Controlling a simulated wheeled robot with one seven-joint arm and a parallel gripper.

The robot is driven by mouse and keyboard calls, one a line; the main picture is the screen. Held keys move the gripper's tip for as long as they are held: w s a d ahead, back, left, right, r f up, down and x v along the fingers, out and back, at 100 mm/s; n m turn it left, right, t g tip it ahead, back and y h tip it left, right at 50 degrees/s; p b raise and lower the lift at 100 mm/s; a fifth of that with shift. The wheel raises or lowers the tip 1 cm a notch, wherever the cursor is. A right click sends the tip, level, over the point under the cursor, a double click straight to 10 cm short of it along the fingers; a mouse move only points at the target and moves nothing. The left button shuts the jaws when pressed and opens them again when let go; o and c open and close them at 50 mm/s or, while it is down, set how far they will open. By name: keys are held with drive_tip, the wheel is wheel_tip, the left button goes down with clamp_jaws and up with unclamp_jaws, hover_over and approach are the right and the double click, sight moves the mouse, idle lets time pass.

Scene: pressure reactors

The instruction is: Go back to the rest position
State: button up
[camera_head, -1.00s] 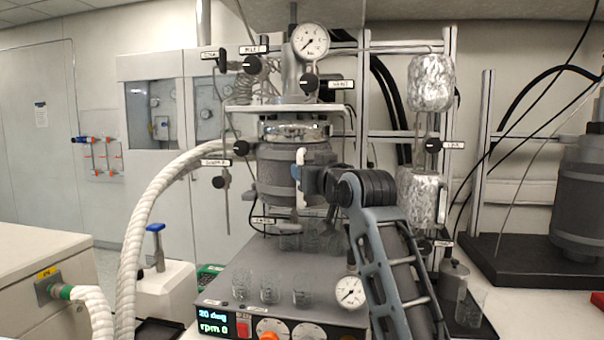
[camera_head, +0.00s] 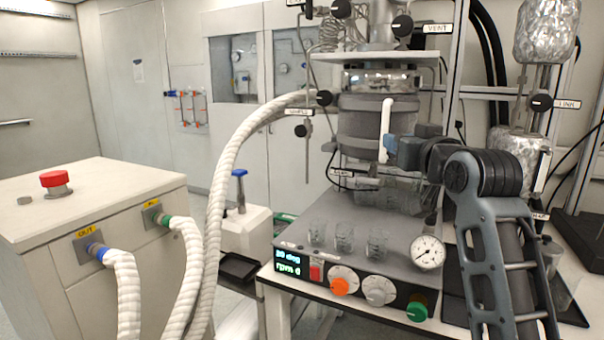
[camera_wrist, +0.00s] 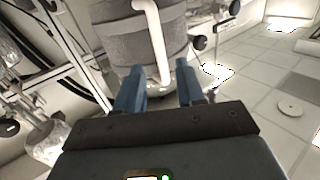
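My gripper (camera_head: 395,148) is at the front of the grey reactor vessel (camera_head: 362,128), near its white curved handle (camera_head: 385,120). In the wrist view, its two blue fingers (camera_wrist: 160,85) stand apart with a wide gap. The white handle (camera_wrist: 157,40) shows in line with that gap, in front of the grey vessel (camera_wrist: 112,40). I see nothing clamped between the fingers. I cannot tell whether the handle's lower end lies between the fingertips or just beyond them. My arm is bent, with its elbow to the right of the reactor.
Below stands the heater box (camera_head: 375,265) with glass beakers (camera_head: 345,238), knobs and a pressure gauge (camera_head: 429,252). A thick white hose (camera_head: 232,165) curves down left of it. A white cabinet (camera_head: 90,205) with a red button stands at the left. Foil-wrapped vessels (camera_head: 545,32) are at right.

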drive_tip(key=s+f, duration=0.5)
drive_tip(key=f, duration=0.4)
drive_tip(key=s+f, duration=0.5)
drive_tip(key=f, duration=0.4)
drive_tip(key=s+a+f+m+g+h, duration=0.1)
drive_tip(key=s+a+f+g, duration=0.1)
drive_tip(key=s+f, duration=1.35)
drive_tip(key=s, duration=1.6)
drive_tip(key=s+r, duration=0.2)
drive_tip(key=s, duration=0.6)
drive_tip(key=s+r+g, duration=0.1)
drive_tip(key=s+r, duration=0.2)
drive_tip(key=s, duration=0.6)
drive_tip(key=shift+r, duration=0.2)
